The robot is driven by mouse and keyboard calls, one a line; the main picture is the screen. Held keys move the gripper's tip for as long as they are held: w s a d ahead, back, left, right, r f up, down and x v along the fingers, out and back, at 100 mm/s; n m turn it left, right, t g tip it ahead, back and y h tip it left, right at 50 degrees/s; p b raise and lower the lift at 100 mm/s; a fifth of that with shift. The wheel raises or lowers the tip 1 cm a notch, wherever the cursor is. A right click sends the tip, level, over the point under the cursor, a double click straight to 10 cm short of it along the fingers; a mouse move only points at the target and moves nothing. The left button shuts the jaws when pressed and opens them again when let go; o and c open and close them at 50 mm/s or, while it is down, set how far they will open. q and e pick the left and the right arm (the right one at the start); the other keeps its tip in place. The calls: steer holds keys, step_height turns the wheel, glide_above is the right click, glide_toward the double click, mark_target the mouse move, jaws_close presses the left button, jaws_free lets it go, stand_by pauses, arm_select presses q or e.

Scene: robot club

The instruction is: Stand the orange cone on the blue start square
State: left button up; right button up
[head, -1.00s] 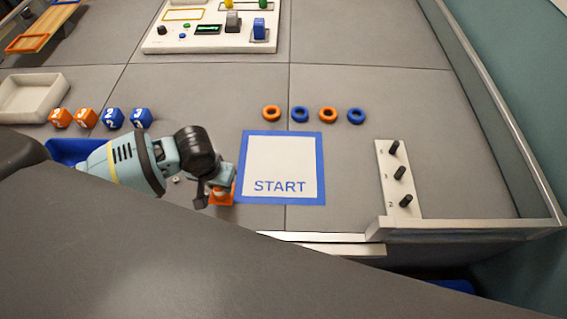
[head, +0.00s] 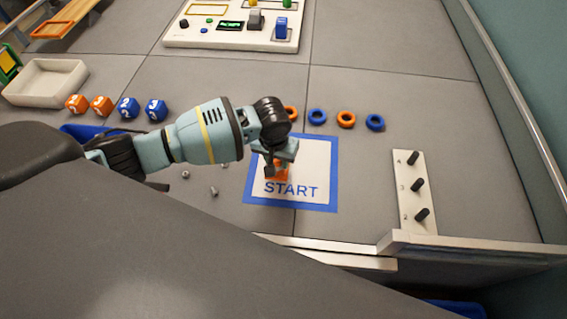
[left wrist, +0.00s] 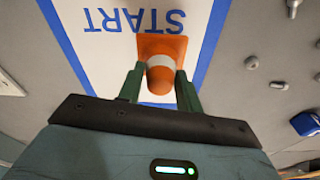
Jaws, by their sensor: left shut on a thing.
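The orange cone (left wrist: 164,45) with a white band is between the two green fingers of my left gripper (left wrist: 161,88) in the left wrist view. The fingers are shut on the cone's upper part, and its square base points away from the wrist. In the head view my left gripper (head: 281,160) is over the left part of the start square (head: 325,208), a white square with a blue border and the word START. The cone (head: 277,174) is mostly hidden there behind the gripper. I cannot tell whether its base touches the square. My right gripper is not in view.
Orange and blue rings (head: 346,119) lie behind the square. A white peg board (head: 415,190) stands to the right. Numbered cubes (head: 128,107) and a white tray (head: 45,83) are at the left. Small metal bolts (head: 214,191) lie left of the square.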

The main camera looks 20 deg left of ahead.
mark_target(282, 174)
arm_select(q)
steer(key=shift+w+d, duration=0.3)
steer(key=shift+w, duration=0.15)
steer(key=shift+w+d, duration=0.1)
steer(key=shift+w+d, duration=0.2)
steer(key=shift+w, duration=0.05)
step_height(282, 174, down, 3)
steer(key=shift+r+b, duration=0.1)
steer(key=shift+b, duration=0.3)
steer(key=shift+f, duration=0.35)
steer(key=shift+f, duration=0.1)
steer(key=o, duration=1)
